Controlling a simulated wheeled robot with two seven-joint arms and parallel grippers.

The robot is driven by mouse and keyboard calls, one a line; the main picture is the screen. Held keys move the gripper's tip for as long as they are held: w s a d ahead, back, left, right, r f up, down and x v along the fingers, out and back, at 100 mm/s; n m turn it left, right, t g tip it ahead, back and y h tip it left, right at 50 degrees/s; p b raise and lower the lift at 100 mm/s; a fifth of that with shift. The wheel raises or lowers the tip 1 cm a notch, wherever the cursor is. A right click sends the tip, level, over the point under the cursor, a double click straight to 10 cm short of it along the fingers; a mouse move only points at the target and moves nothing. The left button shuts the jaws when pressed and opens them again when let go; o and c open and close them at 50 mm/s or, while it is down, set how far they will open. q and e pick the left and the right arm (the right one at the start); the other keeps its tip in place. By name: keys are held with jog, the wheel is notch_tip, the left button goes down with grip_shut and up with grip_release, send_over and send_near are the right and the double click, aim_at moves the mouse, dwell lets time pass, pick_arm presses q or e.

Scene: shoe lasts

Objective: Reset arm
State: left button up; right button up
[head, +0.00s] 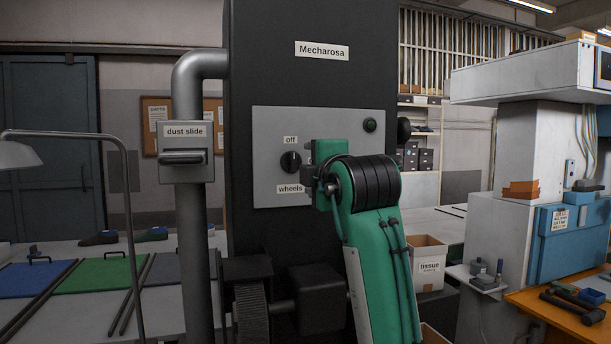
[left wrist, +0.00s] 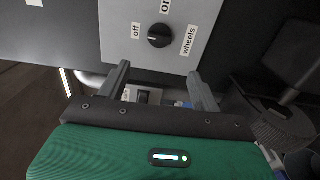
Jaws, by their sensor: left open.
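The black rotary knob (head: 290,162) sits on the grey panel (head: 350,125) of the dark machine labelled Mecharosa, between an "off" label above and a "wheels" label below. In the left wrist view the knob (left wrist: 160,36) shows a pale mark on its side toward "off", and an "on" label is also visible. My green left gripper (head: 312,176) is just right of the knob in the head view, close to the panel. In the left wrist view its two grey fingers (left wrist: 162,90) are wide apart with nothing between them, and the knob lies beyond their tips. My right gripper is not in view.
A grey pipe with a "dust slide" box (head: 186,152) stands left of the machine. A round dark button (head: 370,125) is at the panel's upper right. A lamp arm (head: 125,170) rises at far left.

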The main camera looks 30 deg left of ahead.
pick_arm(q)
jog(key=shift+s+d, duration=0.35)
jog(key=shift+d, duration=0.05)
